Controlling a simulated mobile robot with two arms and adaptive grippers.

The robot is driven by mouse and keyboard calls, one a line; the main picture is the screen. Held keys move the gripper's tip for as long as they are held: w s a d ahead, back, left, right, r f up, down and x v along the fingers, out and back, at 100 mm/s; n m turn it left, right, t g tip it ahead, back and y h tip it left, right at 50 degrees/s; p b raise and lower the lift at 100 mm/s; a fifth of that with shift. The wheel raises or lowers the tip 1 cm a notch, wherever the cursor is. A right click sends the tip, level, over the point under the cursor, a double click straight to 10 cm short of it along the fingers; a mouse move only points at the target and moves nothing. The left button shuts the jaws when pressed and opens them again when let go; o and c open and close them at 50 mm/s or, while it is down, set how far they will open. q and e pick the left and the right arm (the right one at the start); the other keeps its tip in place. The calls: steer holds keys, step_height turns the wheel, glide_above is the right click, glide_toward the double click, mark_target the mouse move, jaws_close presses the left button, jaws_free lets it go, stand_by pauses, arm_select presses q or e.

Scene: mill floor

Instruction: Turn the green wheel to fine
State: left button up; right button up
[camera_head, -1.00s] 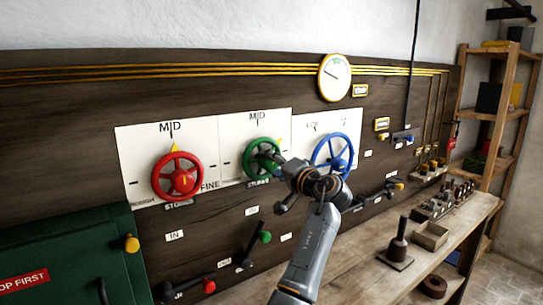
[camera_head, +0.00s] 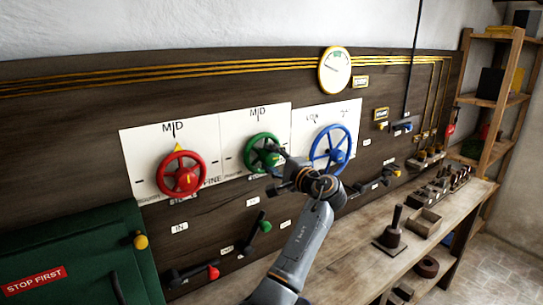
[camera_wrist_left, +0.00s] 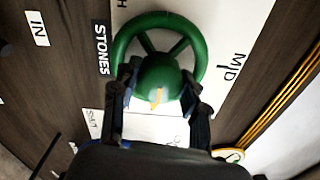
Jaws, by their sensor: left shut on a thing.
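The green wheel (camera_head: 258,141) is on the wall board, in the middle between the red and blue wheels, under a white plate lettered MID (camera_head: 258,113). My left gripper (camera_head: 272,161) reaches it from the lower right. In the left wrist view the fingers (camera_wrist_left: 158,88) are on either side of the hub of the green wheel (camera_wrist_left: 150,21), shut on it. A short yellow mark (camera_wrist_left: 157,98) shows on the hub. The gripper hides part of the wheel in the head view. The FINE lettering (camera_head: 211,182) I can read is beside the red wheel. My right gripper is not in view.
The red wheel (camera_head: 162,179) is left of the green one and the blue wheel (camera_head: 312,151) close to its right. Levers with green (camera_head: 266,227) and red (camera_head: 213,272) knobs are below. A green cabinet (camera_head: 80,245) stands at lower left, a workbench (camera_head: 420,245) at right.

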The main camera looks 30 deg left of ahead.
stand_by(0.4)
arm_select(q)
steer(key=o, duration=1)
steer(key=shift+o, duration=0.7)
steer(key=v, duration=1.2)
steer(key=shift+w, duration=0.1)
